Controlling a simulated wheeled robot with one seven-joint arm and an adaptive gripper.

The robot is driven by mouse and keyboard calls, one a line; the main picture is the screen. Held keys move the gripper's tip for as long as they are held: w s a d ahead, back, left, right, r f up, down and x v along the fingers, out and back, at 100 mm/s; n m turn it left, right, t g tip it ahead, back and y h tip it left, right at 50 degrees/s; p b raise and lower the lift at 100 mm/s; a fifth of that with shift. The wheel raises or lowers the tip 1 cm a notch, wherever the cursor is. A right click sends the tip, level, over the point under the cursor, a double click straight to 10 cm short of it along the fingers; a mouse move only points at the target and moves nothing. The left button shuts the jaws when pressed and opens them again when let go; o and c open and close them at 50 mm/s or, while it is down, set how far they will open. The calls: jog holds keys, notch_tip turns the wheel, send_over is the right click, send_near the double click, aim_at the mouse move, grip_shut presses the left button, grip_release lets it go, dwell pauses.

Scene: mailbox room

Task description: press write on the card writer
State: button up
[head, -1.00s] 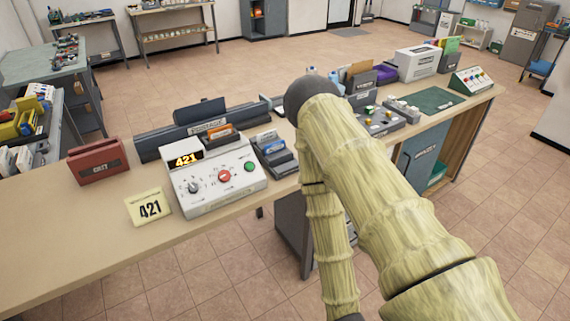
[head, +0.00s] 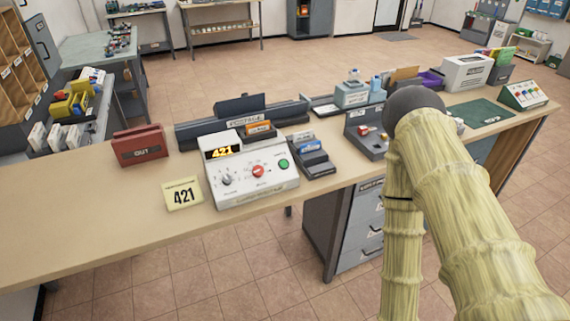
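The card writer (head: 250,172) is a white box with a sloped front on the counter, left of centre in the head view. Its display reads 421 in yellow digits. It has a dial on the left, a red button (head: 258,171) in the middle and a green button (head: 284,164) at the right; their small labels are too blurred to read. An orange card stands in a slot at its back. My arm, in a pale ribbed cover, is at the right, well apart from the writer. My gripper is not visible.
A red OUT tray (head: 140,147) stands left of the writer, and a dark postage rack (head: 187,134) behind it. A small dark card holder (head: 312,160) sits close to its right. The counter (head: 80,200) is clear at the far left.

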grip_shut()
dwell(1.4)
